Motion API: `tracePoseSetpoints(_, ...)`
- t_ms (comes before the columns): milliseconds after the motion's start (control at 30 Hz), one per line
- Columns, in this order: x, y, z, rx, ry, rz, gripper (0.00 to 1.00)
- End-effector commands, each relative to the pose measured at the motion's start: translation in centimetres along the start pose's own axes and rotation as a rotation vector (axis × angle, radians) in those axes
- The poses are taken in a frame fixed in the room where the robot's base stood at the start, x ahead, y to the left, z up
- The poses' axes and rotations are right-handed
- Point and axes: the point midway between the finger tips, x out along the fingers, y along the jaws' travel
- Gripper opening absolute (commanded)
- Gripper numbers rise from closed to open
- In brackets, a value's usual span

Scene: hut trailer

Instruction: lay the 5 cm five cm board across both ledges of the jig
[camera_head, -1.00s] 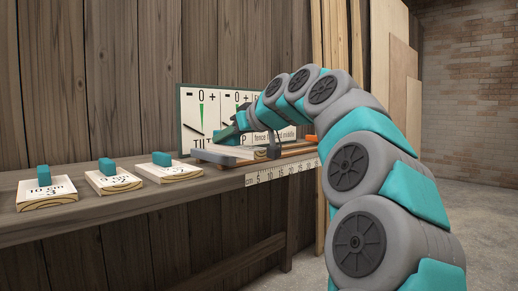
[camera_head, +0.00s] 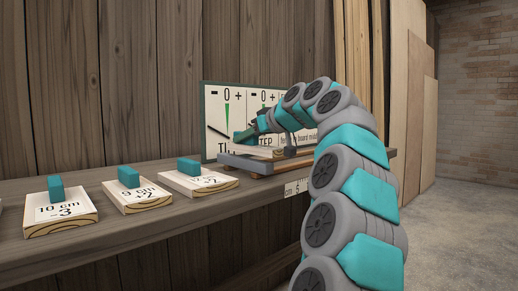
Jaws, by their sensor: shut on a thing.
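My gripper (camera_head: 250,133) is at the jig, shut on the board at its teal grip. The pale board (camera_head: 262,151) lies low over the jig, partly hidden by my gripper and arm; its label cannot be read. The jig (camera_head: 236,161) is a dark grey stand on the bench in front of the dial sign. I cannot tell whether the board touches both ledges, as my arm hides the right side.
The sign (camera_head: 215,115) stands behind the jig. A ruler strip (camera_head: 296,187) is on the bench's front edge.

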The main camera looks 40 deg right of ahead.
Motion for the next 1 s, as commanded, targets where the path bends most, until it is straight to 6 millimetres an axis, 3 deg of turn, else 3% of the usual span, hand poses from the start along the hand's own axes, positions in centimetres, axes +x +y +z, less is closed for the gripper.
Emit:
tracePoseSetpoints(600, 2.8, 6.6, -0.8, 0.002, 0.001, 0.006, 0.0)
tracePoseSetpoints(1000, 3.5, 7.6, -0.4, 0.0, 0.002, 0.001, 0.0)
